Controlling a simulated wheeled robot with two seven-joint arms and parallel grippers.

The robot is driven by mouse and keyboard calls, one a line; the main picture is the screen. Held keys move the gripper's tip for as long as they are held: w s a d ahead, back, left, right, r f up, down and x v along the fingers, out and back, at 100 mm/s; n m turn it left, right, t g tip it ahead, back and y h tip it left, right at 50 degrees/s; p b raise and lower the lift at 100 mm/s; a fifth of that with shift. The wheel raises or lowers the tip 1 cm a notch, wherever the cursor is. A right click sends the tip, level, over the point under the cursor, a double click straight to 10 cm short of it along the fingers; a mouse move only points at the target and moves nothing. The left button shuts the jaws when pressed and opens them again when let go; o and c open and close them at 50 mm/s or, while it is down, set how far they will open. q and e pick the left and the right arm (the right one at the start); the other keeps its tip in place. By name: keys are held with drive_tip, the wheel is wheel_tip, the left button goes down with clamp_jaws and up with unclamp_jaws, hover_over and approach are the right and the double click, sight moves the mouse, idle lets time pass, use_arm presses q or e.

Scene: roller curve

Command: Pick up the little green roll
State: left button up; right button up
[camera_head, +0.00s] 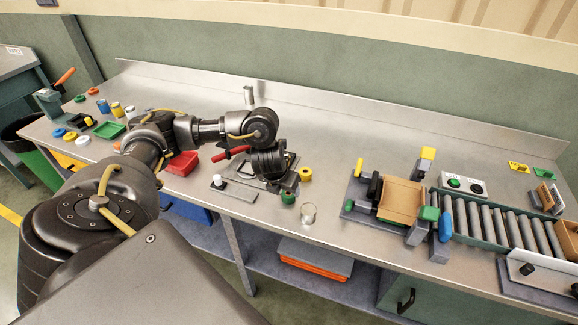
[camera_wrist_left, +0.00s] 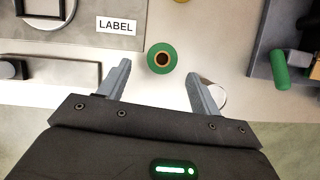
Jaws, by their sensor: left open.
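My right gripper is not in view.
A yellow roll (camera_head: 305,174) lies to the right and a clear ring (camera_head: 308,214) stands near the front edge. A plate marked LABEL (camera_wrist_left: 117,25) is beside the green roll. The roller conveyor (camera_head: 500,228) and a cardboard box (camera_head: 401,199) are further right.

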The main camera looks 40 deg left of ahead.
sight(288, 194)
use_arm(q)
drive_tip(key=x, duration=0.5)
drive_tip(key=shift+w+d, duration=0.1)
drive_tip(key=shift+c, duration=0.2)
drive_tip(key=c, duration=1)
